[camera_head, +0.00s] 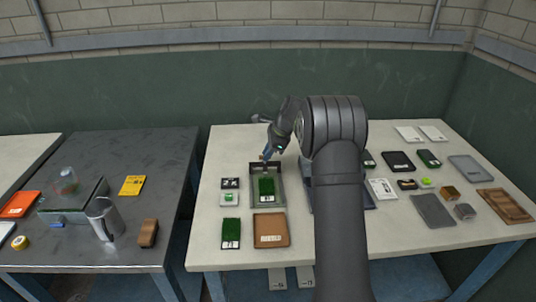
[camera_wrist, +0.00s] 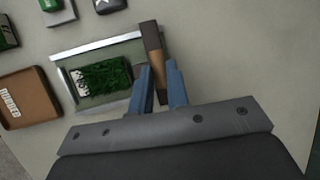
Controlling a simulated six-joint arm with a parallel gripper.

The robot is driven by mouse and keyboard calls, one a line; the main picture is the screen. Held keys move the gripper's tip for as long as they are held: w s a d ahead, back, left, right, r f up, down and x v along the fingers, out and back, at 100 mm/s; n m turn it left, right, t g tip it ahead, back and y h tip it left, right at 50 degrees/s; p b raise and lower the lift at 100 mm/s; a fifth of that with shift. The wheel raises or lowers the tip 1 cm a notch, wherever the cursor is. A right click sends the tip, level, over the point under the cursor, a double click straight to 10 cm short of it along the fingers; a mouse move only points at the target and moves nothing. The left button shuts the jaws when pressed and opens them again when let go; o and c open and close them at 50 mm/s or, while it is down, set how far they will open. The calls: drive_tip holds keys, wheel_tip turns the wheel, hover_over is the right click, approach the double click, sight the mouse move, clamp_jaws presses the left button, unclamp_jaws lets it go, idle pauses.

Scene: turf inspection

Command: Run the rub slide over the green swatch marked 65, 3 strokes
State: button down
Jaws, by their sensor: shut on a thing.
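My gripper (camera_wrist: 160,72) is shut on the rub slide (camera_wrist: 152,45), a narrow brown and dark bar across one end of a grey metal-railed tray (camera_wrist: 96,46). In the head view my gripper (camera_head: 268,153) is at the tray's far end, and the slide there is a dark bar. A green turf swatch (camera_wrist: 103,77) with a white label lies inside the tray, beside the slide and apart from it. It also shows in the head view (camera_head: 267,188). Its number is too small to read. The slide's underside is hidden.
A brown tray (camera_head: 271,230) and another green swatch (camera_head: 231,230) lie nearer the front. Small labelled pieces (camera_head: 230,191) sit left of the railed tray. Several swatches and trays cover the table's right side, partly behind my arm. A dark table (camera_head: 130,190) stands to the left.

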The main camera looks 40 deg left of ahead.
drive_tip(key=shift+w+a+r, duration=0.15)
drive_tip(key=shift+w, duration=0.05)
drive_tip(key=c, duration=1.4)
unclamp_jaws()
drive_tip(key=v, duration=1.7)
drive_tip(key=shift+s+r, duration=0.1)
drive_tip(key=x, duration=1.7)
drive_tip(key=shift+f, duration=0.25)
drive_tip(key=shift+r, duration=0.15)
